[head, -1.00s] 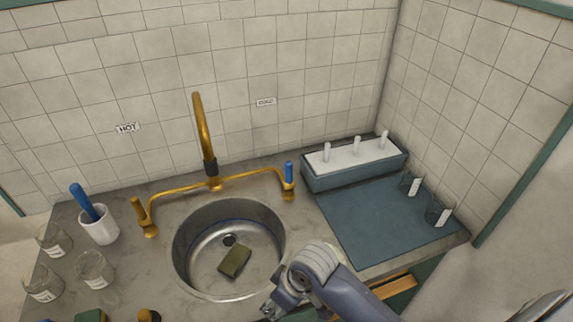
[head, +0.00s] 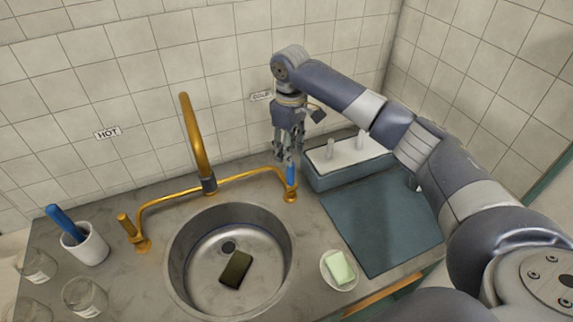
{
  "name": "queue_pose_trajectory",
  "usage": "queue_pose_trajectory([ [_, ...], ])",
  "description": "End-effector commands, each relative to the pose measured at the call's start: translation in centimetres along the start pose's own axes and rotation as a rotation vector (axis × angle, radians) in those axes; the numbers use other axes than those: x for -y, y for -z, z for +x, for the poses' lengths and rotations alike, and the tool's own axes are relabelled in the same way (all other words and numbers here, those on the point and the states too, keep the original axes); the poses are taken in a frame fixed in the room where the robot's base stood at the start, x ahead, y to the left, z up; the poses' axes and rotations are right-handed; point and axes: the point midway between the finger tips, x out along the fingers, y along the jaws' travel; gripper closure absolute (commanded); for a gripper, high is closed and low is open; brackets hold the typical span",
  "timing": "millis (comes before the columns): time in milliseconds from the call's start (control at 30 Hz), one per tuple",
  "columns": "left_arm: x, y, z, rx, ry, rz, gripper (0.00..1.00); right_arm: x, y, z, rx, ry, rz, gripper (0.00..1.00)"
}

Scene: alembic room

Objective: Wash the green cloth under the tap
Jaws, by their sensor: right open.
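The green cloth (head: 236,269), dark and folded into a small block, lies on the floor of the round steel sink (head: 178,262), just below the drain. The brass tap (head: 197,140) arches over the sink, and no water stream shows. Its cold-side handle (head: 291,174) is blue; its hot-side handle (head: 126,225) is brass. My right gripper (head: 287,155) points down, open, with its fingertips just above or around the blue handle; I cannot tell whether they touch it. My left gripper is out of view.
A soap dish (head: 326,275) with pale green soap (head: 340,266) stands right of the sink. A rack with white pegs (head: 350,178) and a blue-grey mat (head: 375,245) are farther right. A white cup (head: 92,248) and glass jars (head: 84,297) stand left.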

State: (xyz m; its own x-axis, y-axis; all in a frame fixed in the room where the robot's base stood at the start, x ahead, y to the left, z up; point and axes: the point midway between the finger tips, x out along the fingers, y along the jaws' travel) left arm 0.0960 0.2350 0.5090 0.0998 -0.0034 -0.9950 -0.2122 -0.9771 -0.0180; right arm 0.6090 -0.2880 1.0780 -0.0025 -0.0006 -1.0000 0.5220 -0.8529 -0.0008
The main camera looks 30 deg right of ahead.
Motion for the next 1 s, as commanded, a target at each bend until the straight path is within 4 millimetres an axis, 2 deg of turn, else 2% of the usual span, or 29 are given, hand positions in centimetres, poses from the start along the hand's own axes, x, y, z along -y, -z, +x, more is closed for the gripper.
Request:
queue_pose_trajectory([
  [67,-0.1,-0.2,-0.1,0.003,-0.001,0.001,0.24,-0.7,-0.1,-0.7,0.001,0.000,0.014,0.59],
  [167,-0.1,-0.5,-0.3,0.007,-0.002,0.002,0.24,-0.9,-0.1,-0.5,0.002,0.003,0.019,0.59],
  [700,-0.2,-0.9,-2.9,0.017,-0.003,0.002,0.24,-0.8,-0.1,8.4,0.002,0.002,0.018,0.59],
  [1000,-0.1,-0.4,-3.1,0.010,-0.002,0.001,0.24,-0.9,-0.1,9.8,-0.001,0.000,0.017,0.59],
])
